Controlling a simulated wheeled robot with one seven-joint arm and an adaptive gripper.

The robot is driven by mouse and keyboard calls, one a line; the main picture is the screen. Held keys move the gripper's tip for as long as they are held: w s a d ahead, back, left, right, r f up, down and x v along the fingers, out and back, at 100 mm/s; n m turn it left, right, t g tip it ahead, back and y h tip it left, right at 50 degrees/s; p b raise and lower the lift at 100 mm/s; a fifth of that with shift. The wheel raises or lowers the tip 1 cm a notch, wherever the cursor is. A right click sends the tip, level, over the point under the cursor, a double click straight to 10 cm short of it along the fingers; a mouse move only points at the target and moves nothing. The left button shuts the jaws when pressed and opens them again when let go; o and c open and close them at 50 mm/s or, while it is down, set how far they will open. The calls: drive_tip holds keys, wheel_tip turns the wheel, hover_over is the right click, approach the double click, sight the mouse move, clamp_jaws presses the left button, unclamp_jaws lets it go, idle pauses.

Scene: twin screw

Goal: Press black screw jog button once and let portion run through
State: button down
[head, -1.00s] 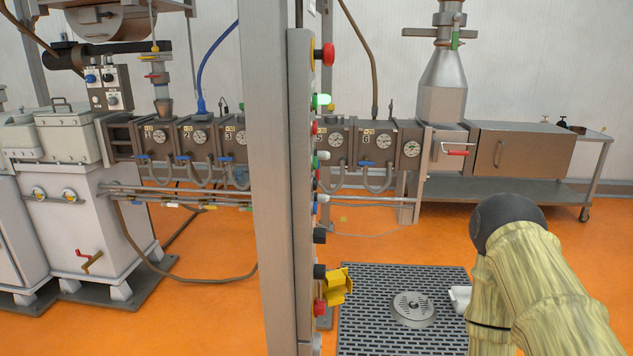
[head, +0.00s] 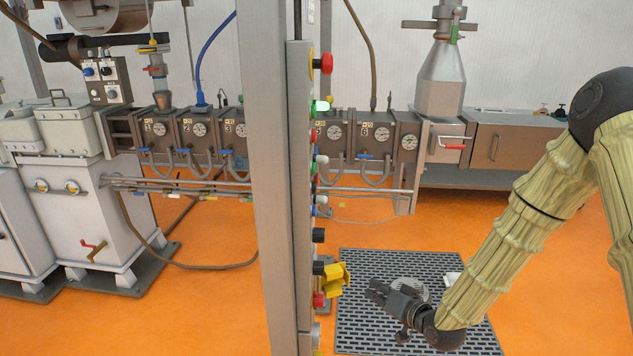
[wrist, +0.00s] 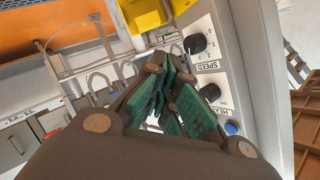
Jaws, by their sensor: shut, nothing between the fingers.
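The control panel (head: 301,200) stands nearly edge-on in the head view, with its controls on its right side. Two black controls, an upper one (head: 318,235) and a lower one (head: 319,268), stick out low on it. In the wrist view the black SPEED knob (wrist: 195,43) and a second black knob (wrist: 209,91) show on the panel face. No jog label is readable, so I cannot tell which control is the jog button. My gripper (head: 374,289) is shut and empty, right of the panel's lower part and apart from it. Its green finger pads (wrist: 168,85) show in the wrist view.
A blue button (wrist: 231,128) is further along the panel. Extruder barrels (head: 378,135) run behind. A dark floor grate (head: 360,325) lies beneath my gripper.

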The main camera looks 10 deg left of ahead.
sight(314, 188)
drive_tip(key=w+a+r+n+t+y+p, duration=0.1)
drive_tip(key=w+r+y, duration=0.1)
drive_tip(key=r, duration=1.1)
drive_tip(key=w+a+r+n+t+y+p, duration=0.1)
drive_tip(key=w+r, duration=0.4)
drive_tip(key=r, duration=0.8)
drive_tip(key=shift+w+a+r+y+p, duration=0.2)
drive_tip(key=shift+a+y+p, duration=0.3)
drive_tip(key=shift+y, duration=0.7)
drive_tip(key=a, duration=0.8)
drive_tip(key=shift+a+b, duration=0.35)
drive_tip(key=shift+a, duration=0.2)
drive_tip(key=shift+a, duration=0.25)
